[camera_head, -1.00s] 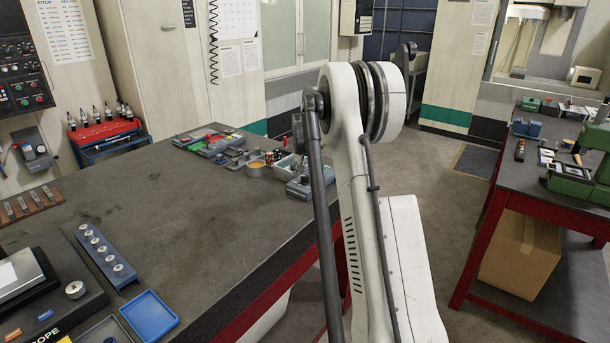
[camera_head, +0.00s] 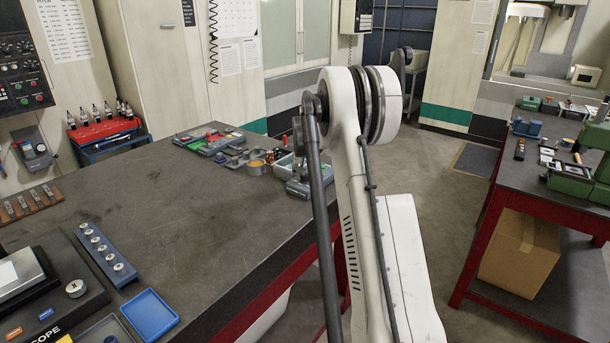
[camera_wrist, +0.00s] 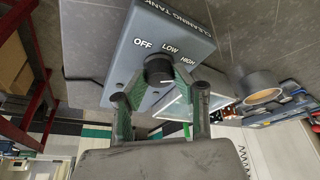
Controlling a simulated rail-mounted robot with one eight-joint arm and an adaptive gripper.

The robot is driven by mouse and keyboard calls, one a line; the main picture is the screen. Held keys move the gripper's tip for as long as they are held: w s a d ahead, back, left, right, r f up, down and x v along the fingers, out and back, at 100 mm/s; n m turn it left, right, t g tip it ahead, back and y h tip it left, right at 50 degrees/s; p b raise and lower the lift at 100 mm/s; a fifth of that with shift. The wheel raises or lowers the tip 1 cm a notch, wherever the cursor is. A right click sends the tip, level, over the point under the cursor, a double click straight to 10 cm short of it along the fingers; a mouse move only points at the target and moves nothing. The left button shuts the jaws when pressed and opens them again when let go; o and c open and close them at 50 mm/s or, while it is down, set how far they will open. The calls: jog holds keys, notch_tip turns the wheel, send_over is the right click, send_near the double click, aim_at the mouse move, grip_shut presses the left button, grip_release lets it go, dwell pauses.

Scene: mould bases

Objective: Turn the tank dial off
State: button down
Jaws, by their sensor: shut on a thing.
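The tank dial (camera_wrist: 158,70) is a dark round knob on the sloping grey-blue face of the cleaning tank (camera_wrist: 132,66). The printed words OFF, LOW and HIGH arc around the knob in the wrist view. My gripper (camera_wrist: 159,84) has one green-grey finger on each side of the dial and is shut on it. The knob's pointer is too small to read for certain. In the head view, my arm hides the dial; a grey part of the tank area shows beside the arm at the table's far right edge.
A blue tray (camera_head: 149,314) and a blue block of round pieces (camera_head: 106,254) lie nearer. The table's middle is clear.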

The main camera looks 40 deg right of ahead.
jog(key=shift+n, duration=0.3)
jog(key=shift+f+n+t+y+b, duration=0.1)
jog(key=shift+n+t+y+b, duration=0.2)
jog(key=shift+n+b, duration=0.65)
jog(key=n+y+b, duration=0.1)
jog(key=n+b, duration=0.1)
jog(key=n, duration=0.1)
jog(key=shift+d+n+t, duration=0.1)
jog(key=shift+n+t, duration=0.15)
jog(key=shift+t, duration=0.05)
jog(key=n+y+b, duration=0.1)
jog(key=n, duration=0.2)
jog(key=n+y+b, duration=0.1)
jog(key=n, duration=0.2)
jog(key=shift+d+y, duration=0.1)
jog(key=shift+y, duration=0.3)
jog(key=n+y, duration=0.1)
jog(key=n, duration=0.2)
jog(key=n+g, duration=0.1)
jog(key=n, duration=0.1)
jog(key=shift+n+g+y+b, duration=0.3)
jog(key=shift+n+y+b, duration=0.05)
jog(key=shift+n+y, duration=0.05)
jog(key=n+g, duration=0.1)
jog(key=n, duration=0.2)
jog(key=n+g+y+p, duration=0.1)
jog(key=n, duration=0.2)
jog(key=shift+w, duration=0.1)
jog(key=shift+d, duration=0.1)
